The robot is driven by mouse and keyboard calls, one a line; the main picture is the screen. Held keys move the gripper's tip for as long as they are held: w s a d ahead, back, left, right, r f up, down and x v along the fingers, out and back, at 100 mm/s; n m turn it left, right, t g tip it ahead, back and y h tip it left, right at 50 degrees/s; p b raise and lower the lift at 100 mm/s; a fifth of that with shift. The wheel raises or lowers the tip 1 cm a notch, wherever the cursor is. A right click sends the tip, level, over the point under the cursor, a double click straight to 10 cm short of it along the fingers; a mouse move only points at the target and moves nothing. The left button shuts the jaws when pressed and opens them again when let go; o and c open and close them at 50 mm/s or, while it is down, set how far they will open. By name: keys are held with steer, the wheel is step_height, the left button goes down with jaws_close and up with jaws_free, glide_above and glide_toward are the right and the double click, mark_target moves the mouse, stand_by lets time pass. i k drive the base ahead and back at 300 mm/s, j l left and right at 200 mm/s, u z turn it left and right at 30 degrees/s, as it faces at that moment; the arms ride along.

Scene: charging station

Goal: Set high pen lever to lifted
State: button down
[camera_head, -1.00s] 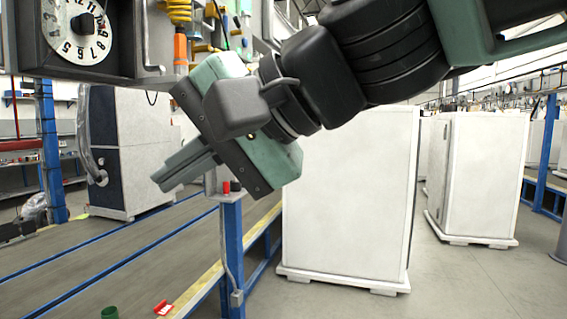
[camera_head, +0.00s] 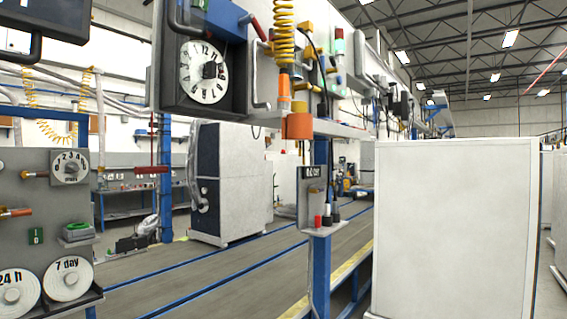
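I cannot tell for certain which part is the high pen lever. A dark wall unit (camera_head: 172,90) with a white clock-like dial (camera_head: 204,72) hangs at upper centre-left. A red-tipped rod (camera_head: 258,27) sticks out at its upper right, slanting down to the right. An orange-brown handle (camera_head: 18,212) shows lower at the left edge. My gripper is not in view.
Dials marked 24 h (camera_head: 13,293) and 7 day (camera_head: 68,279) sit low on the left panel. A small sign box (camera_head: 312,195) stands on a blue post (camera_head: 321,270). A large white cabinet (camera_head: 455,230) fills the right. Grey floor with blue strips lies between.

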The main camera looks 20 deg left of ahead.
mark_target(250, 18)
steer(key=u, duration=1.4)
